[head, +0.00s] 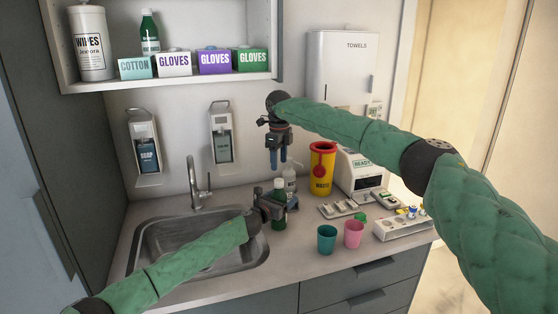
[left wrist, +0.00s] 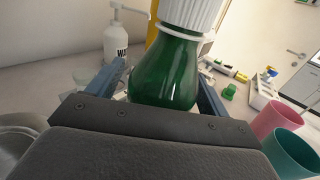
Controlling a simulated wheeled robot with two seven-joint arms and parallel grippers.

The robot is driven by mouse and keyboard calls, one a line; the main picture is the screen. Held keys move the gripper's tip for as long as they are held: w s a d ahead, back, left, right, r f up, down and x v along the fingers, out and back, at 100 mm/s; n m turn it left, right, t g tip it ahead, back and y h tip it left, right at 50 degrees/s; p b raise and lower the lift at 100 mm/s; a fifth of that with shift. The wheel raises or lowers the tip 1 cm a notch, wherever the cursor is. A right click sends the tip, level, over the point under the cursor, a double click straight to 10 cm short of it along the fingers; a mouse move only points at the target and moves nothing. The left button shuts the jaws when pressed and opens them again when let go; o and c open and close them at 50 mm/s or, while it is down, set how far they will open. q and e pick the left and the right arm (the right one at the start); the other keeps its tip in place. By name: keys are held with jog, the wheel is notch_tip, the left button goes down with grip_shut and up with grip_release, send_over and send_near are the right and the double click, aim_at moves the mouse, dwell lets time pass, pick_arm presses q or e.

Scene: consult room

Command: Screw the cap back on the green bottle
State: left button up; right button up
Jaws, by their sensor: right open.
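The green bottle (head: 279,212) stands upright on the counter, right of the sink. In the left wrist view the bottle (left wrist: 168,75) has a white ribbed piece (left wrist: 190,14) on top, cut off by the picture's edge. My left gripper (head: 272,206) is shut on the bottle's body from the left, with a finger on each side (left wrist: 165,88). My right gripper (head: 277,166) points down above the bottle, open, with nothing visible between its fingers. A small green piece, perhaps a cap (head: 361,217), lies on the counter behind the cups; it also shows in the left wrist view (left wrist: 229,92).
A teal cup (head: 326,240) and a pink cup (head: 353,235) stand front right of the bottle. A white rack (head: 402,228) is farther right. The sink (head: 180,238) is left.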

notch_tip(320, 180, down, 2)
jog(key=shift+b, duration=1)
pick_arm(q)
jog(key=v, duration=0.7)
jog(key=shift+s+a, duration=0.3)
pick_arm(e)
jog(key=shift+f, duration=0.15)
